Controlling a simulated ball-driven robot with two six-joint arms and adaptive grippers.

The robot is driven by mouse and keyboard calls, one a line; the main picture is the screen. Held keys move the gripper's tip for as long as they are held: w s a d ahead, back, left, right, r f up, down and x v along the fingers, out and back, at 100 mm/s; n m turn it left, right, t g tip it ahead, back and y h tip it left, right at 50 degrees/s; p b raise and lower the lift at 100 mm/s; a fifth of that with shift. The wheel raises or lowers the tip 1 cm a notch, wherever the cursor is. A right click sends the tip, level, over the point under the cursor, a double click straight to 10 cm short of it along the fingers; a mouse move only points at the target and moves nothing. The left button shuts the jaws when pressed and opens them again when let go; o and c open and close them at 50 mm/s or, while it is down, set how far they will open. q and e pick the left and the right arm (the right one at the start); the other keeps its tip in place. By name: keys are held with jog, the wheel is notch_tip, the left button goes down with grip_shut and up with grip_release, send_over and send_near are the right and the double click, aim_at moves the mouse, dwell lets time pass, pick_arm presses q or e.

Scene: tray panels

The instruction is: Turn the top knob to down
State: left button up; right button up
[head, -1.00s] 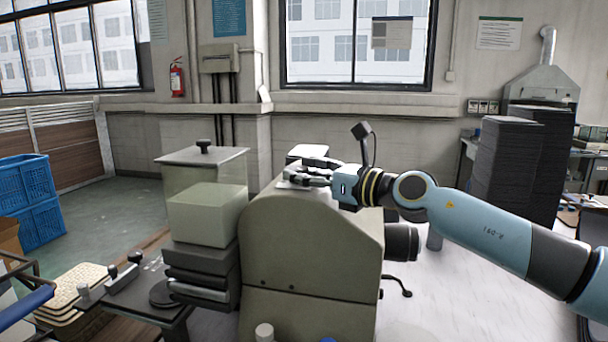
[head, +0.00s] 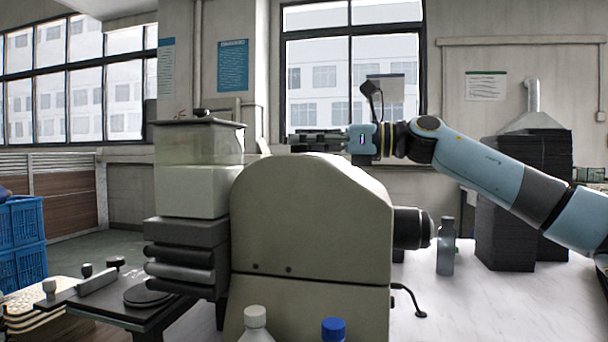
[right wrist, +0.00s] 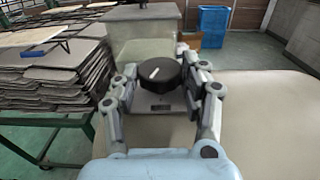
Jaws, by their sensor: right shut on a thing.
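The top knob (right wrist: 157,74) is a round black dial with a short white line on its face, seen in the right wrist view above a pale panel on the machine. The line slants up toward the right of that picture. My right gripper (head: 302,141) has a finger on either side of the knob and is shut on it. In the head view the gripper lies level just above the rounded top of the beige machine (head: 310,215), and the knob itself cannot be made out there. My left gripper is not in view.
A clear-walled hopper (head: 198,142) with a dark lid stands left of the machine. A black cylinder (head: 411,228) juts from its right side, near a grey bottle (head: 446,248). White-capped (head: 255,317) and blue-capped (head: 333,328) bottles stand in front. Dark stacks (head: 507,235) stand at right.

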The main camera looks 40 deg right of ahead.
jog(key=shift+o, duration=0.2)
jog(key=shift+w+d+n+g+y+b, duration=0.15)
jog(key=shift+w+n+g+y+b, duration=0.05)
jog(key=shift+n+g+y+b, duration=0.75)
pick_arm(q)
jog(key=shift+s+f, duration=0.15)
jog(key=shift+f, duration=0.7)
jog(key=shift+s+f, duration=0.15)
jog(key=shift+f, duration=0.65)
pick_arm(e)
jog(key=shift+w+d+n+g+y, duration=0.1)
jog(key=shift+n+g+y, duration=0.9)
jog(key=shift+g, duration=0.55)
jog(key=shift+c, duration=0.2)
jog(key=shift+n+g, duration=0.25)
jog(key=shift+g, duration=0.05)
jog(key=o, duration=1.2)
jog(key=v, duration=1.2)
jog(key=shift+f, duration=0.15)
jog(key=shift+f, duration=0.15)
